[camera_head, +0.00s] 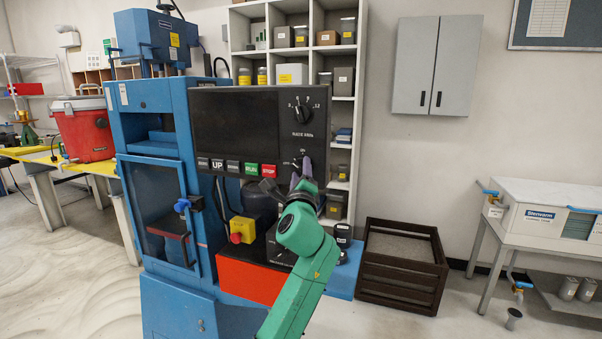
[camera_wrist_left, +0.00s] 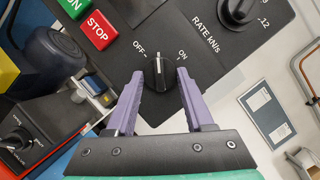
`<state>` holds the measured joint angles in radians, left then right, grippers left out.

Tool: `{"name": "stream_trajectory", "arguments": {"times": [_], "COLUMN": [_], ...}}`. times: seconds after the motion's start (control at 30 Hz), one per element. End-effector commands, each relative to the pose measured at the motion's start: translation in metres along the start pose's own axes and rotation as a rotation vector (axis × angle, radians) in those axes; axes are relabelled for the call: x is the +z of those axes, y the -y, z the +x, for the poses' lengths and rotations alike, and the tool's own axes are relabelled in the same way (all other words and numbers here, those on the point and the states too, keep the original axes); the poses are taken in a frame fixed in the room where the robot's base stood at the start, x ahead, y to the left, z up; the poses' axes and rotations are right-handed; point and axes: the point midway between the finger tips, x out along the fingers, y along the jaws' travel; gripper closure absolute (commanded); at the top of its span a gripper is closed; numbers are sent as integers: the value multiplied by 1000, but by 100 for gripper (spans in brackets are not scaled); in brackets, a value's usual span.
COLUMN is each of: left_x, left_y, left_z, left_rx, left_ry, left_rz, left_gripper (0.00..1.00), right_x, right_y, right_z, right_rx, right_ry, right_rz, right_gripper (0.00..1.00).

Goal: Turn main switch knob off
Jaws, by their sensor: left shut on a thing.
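The main switch knob (camera_wrist_left: 160,76) is round and black with a pale pointer line, on the dark control panel (camera_head: 237,122). In the left wrist view, OFF is printed at its upper left and ON at its upper right. The pointer line lies between the two labels; I cannot tell clearly which it marks. My left gripper (camera_head: 301,166) has its purple fingers on either side of the knob, shut on it, as also shows in the left wrist view (camera_wrist_left: 160,88). In the head view the fingers mostly hide the knob. My right gripper is not in view.
The rate knob (camera_head: 302,112) sits above the switch. A row of buttons, with green and red STOP (camera_head: 269,171), lies to the left. A yellow box with a red button (camera_head: 242,231) is below. A dark crate (camera_head: 402,264) stands on the floor to the right.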

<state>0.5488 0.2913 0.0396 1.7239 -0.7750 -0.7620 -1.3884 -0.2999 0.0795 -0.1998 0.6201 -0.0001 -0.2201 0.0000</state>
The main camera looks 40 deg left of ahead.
Motion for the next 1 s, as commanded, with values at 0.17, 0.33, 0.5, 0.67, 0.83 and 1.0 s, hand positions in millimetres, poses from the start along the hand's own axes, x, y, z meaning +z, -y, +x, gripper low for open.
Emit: {"name": "stream_trajectory", "arguments": {"times": [0.17,0.33,0.5,0.67,0.83,1.0], "left_x": [0,0,1,2,2,2], "left_y": [1,2,5,6,7,7], "left_z": [0,0,1,1,1,1], "left_rx": [11,39,82,130,176,212], "left_ry": [-1,-2,-2,-2,-2,-1], "left_rz": [-24,-87,-192,-307,-419,-505], "left_gripper": [100,100,100,100,100,100], "right_x": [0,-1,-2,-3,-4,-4], "right_y": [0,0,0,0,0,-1], "right_z": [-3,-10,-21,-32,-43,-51], "right_rx": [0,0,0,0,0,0], "right_ry": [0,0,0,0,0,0], "right_rz": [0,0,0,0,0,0], "right_gripper": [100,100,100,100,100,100]}}
